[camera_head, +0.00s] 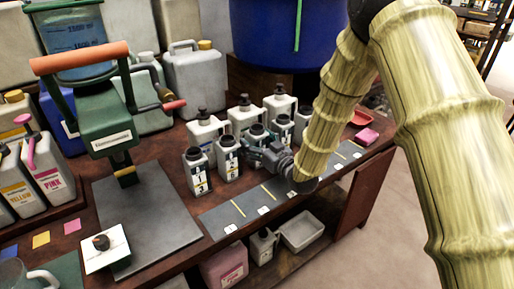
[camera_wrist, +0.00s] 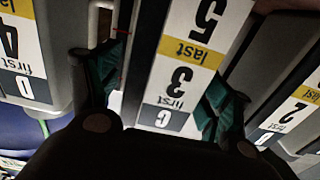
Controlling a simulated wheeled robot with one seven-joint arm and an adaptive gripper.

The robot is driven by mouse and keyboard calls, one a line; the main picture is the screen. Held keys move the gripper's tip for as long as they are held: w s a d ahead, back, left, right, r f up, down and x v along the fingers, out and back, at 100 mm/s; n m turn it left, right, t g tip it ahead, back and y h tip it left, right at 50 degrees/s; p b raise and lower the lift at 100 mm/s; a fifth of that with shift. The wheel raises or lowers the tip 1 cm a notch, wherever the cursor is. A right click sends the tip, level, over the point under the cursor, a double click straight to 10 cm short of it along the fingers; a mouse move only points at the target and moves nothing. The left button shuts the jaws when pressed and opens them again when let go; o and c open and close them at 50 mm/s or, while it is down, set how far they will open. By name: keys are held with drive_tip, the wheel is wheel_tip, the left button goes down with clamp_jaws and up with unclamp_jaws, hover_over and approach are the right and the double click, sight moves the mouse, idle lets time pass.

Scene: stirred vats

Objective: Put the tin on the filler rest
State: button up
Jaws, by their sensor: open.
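Several pale tins with dark tops and numbered labels stand grouped on the bench; two near ones are a left tin (camera_head: 197,172) and a right tin (camera_head: 228,160). My gripper (camera_head: 254,151) is low beside the group, at the near tins. In the wrist view, my gripper (camera_wrist: 160,88) is open, its green fingertips on either side of a tin label (camera_wrist: 182,65) with yellow and grey bands. Contact cannot be told. The task does not say which tin is meant. A green filler with an orange handle (camera_head: 80,57) stands at left over a grey plate (camera_head: 150,215), perhaps the filler rest.
A grey strip with yellow marks (camera_head: 238,208) runs along the bench front. Jugs (camera_head: 198,75) and a blue vat (camera_head: 285,35) stand behind. A pink block (camera_head: 367,136) lies at right.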

drive_tip(key=c, duration=1.2)
